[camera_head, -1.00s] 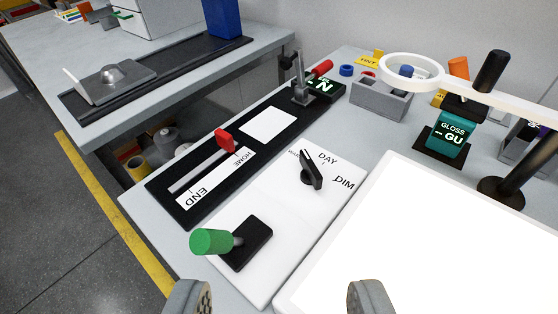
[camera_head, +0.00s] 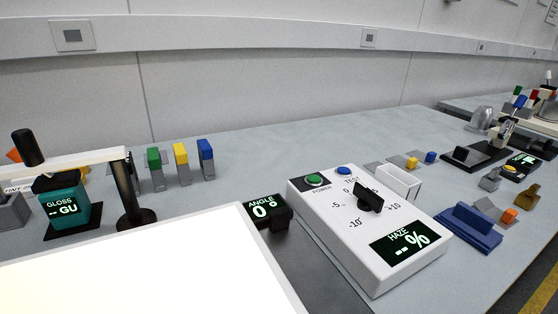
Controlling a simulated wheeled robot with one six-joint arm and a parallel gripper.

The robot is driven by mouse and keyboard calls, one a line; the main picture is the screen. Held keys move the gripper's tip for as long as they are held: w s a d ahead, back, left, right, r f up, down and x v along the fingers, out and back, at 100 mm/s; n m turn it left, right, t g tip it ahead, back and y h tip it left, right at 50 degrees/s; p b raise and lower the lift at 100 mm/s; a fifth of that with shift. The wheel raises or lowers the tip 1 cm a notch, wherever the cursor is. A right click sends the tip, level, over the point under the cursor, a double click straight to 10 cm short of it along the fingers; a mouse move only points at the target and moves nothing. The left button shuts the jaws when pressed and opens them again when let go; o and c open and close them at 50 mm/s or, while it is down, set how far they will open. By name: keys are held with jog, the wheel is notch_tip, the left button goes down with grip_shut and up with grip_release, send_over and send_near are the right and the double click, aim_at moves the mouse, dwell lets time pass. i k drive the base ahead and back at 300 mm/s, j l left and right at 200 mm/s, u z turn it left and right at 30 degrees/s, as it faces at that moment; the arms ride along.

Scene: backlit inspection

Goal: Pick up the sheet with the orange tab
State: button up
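No sheet with an orange tab can be made out for certain. A small orange block (camera_head: 509,215) sits by a grey piece at the right, beside a blue holder (camera_head: 470,228). Another orange piece (camera_head: 13,155) shows at the far left edge, partly hidden. Three upright grey pieces with a green top (camera_head: 153,158), a yellow top (camera_head: 180,153) and a blue top (camera_head: 206,150) stand in a row behind the bright light panel (camera_head: 150,265). My gripper is out of view.
A white haze meter (camera_head: 365,235) with a black knob stands right of the panel. An angle display (camera_head: 263,207) sits between them. A teal gloss meter (camera_head: 66,207) and a black post (camera_head: 127,195) stand at the left.

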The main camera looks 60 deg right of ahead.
aim_at(507, 219)
jog(key=z, duration=2.9)
